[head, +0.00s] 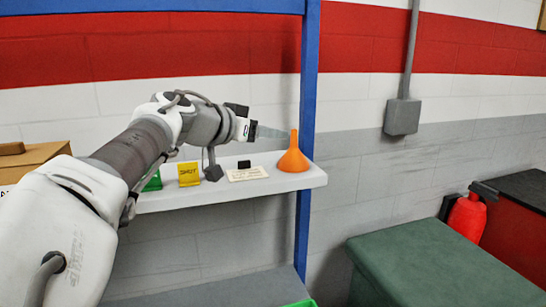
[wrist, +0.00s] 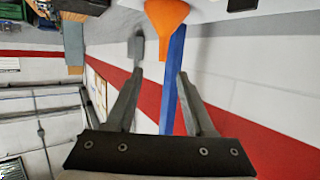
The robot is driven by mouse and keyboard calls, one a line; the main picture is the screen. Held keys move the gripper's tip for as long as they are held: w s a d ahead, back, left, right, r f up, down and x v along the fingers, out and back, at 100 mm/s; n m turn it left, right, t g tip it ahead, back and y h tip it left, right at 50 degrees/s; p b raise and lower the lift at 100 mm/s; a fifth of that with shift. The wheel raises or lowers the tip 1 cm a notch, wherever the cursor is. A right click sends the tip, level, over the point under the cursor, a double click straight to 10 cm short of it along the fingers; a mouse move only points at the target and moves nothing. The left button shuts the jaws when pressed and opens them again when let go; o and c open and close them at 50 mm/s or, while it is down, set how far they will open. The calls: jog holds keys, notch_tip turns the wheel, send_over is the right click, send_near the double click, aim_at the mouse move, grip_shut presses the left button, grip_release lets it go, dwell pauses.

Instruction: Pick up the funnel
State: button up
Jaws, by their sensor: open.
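The orange funnel (head: 294,158) stands wide end down, spout up, near the right end of the white shelf (head: 230,193). My gripper (head: 272,132) reaches in from the left at about the height of the spout. It is open and its fingers point at the funnel. In the wrist view my gripper (wrist: 161,73) has its two fingers spread with nothing between them. The funnel (wrist: 166,17) shows just beyond the fingertips there, its spout pointing down the picture toward the gap. I cannot tell the exact distance between fingertips and spout.
A blue post (head: 308,100) rises close beside the funnel. A white card (head: 247,174), a small black object (head: 244,164), a yellow card (head: 188,174) and a green item (head: 152,182) are left along the shelf. A cardboard box (head: 40,160) is farther left. A dark green bench (head: 430,262) stands lower right.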

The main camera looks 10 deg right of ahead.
aim_at(296, 134)
jog(key=p+x, duration=0.1)
jog(key=x, duration=0.7)
jog(key=shift+w+d+f, duration=0.1)
jog(key=shift+w+d, duration=0.15)
jog(key=shift+d, duration=0.05)
jog(key=shift+p+x, duration=1)
jog(key=shift+x, duration=1.3)
jog(key=shift+w+f, duration=0.15)
jog(key=shift+w, duration=0.3)
grip_shut()
